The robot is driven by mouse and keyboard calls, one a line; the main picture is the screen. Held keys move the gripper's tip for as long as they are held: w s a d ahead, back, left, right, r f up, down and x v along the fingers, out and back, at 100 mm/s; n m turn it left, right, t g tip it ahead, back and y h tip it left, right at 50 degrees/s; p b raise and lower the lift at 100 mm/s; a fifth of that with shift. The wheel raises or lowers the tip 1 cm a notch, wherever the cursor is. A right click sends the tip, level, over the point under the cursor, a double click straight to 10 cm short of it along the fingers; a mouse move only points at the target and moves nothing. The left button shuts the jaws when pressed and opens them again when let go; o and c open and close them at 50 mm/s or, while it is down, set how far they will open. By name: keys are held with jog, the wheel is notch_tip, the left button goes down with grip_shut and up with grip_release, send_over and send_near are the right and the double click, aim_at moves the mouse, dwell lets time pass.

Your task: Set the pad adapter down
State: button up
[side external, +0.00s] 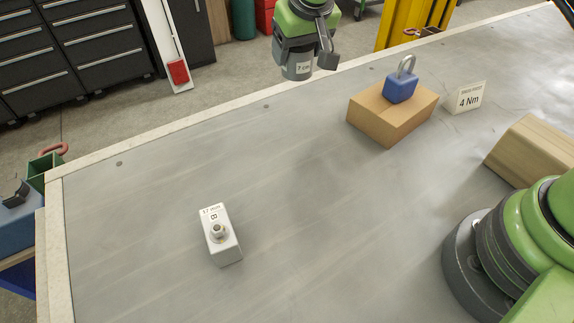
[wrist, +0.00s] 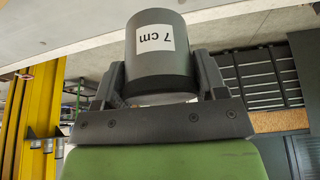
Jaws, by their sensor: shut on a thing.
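The pad adapter is a dark grey cylinder (side external: 298,68) with a white "7 cm" label, at the top middle of the side view. It fills the upper middle of the wrist view (wrist: 165,70), its label facing that camera. My gripper (side external: 303,58) is shut on it, with one dark finger on each side in the wrist view (wrist: 160,86). In the side view the adapter hangs in the air, apart from the grey table (side external: 330,240), and overlaps the floor beyond the table's far edge. Its exact height cannot be told.
A cardboard box (side external: 385,122) bears a blue padlock-shaped weight (side external: 400,88), beside a "4 Nm" card (side external: 467,97). A wooden block (side external: 535,152) lies right. The table's middle is clear.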

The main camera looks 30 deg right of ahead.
jog(key=s+d+r+n, duration=0.1)
jog(key=s+d+r, duration=0.2)
jog(key=s, duration=0.3)
jog(key=s+d+r, duration=0.2)
jog(key=s+r, duration=0.1)
jog(key=s, duration=0.4)
jog(key=a+f+n+y, duration=0.1)
jog(key=a+f, duration=0.3)
jog(key=a, duration=0.1)
jog(key=s+a+f+n, duration=0.1)
jog(key=a+f+n, duration=0.1)
jog(key=a+f, duration=0.3)
jog(key=a+f+n+y, duration=0.1)
jog(key=a+f+n, duration=0.1)
jog(key=a+f, duration=0.2)
jog(key=shift+s+a+f+y, duration=0.1)
jog(key=shift+a+f+y, duration=0.05)
jog(key=shift+a, duration=0.3)
jog(key=shift+s+a+f+y, duration=0.1)
jog(key=shift+a+y, duration=0.05)
jog(key=shift+a, duration=0.25)
jog(key=f, duration=0.2)
jog(key=shift+s+a+f, duration=0.15)
jog(key=shift+a+f, duration=0.2)
jog(key=shift+f, duration=0.55)
jog(key=shift+f, duration=0.2)
jog(key=o, duration=1.3)
jog(key=shift+g, duration=0.3)
